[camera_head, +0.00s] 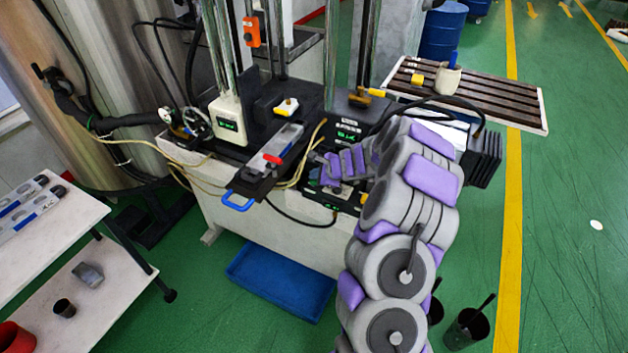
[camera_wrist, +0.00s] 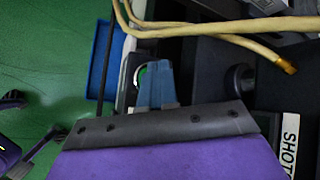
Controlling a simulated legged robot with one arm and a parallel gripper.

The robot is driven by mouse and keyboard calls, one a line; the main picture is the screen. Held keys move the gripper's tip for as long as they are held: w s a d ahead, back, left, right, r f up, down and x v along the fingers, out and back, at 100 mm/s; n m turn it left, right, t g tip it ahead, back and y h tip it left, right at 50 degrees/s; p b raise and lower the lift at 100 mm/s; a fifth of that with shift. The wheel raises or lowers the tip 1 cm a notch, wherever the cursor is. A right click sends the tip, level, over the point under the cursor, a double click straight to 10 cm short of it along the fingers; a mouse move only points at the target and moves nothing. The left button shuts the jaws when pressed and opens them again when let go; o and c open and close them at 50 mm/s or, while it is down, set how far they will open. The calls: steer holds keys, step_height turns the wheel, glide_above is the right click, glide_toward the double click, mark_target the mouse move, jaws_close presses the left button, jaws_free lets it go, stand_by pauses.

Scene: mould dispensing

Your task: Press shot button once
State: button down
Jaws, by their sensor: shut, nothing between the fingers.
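The black control panel (camera_head: 348,205) is on the front of the machine, below my gripper (camera_head: 322,165) in the head view. My gripper is shut and empty, close to this panel. In the wrist view the closed blue-grey fingers (camera_wrist: 157,88) show beyond a black bar and a purple pad. A white label reading SHOT (camera_wrist: 290,140) is at the right edge of the wrist view. A round dark knob or button (camera_wrist: 238,80) shows to the right of the fingers. I cannot tell whether it is the shot button, or whether the fingers touch anything.
Cream hoses (camera_head: 295,172) run close to the left of my gripper and cross the top of the wrist view. A plate with a blue handle (camera_head: 238,201) juts from the machine. A blue tray (camera_head: 280,283) lies on the floor. A slotted table (camera_head: 500,95) stands at right.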

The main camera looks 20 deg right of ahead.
steer(key=shift+f, duration=0.1)
stand_by(0.4)
steer(key=shift+s+f, duration=0.1)
steer(key=shift+f, duration=0.2)
steer(key=shift+a, duration=0.1)
steer(key=shift+r+p, duration=0.3)
steer(key=shift+r, duration=0.1)
step_height(320, 180, up, 6)
steer(key=p, duration=0.5)
steer(key=shift+r, duration=0.15)
stand_by(0.4)
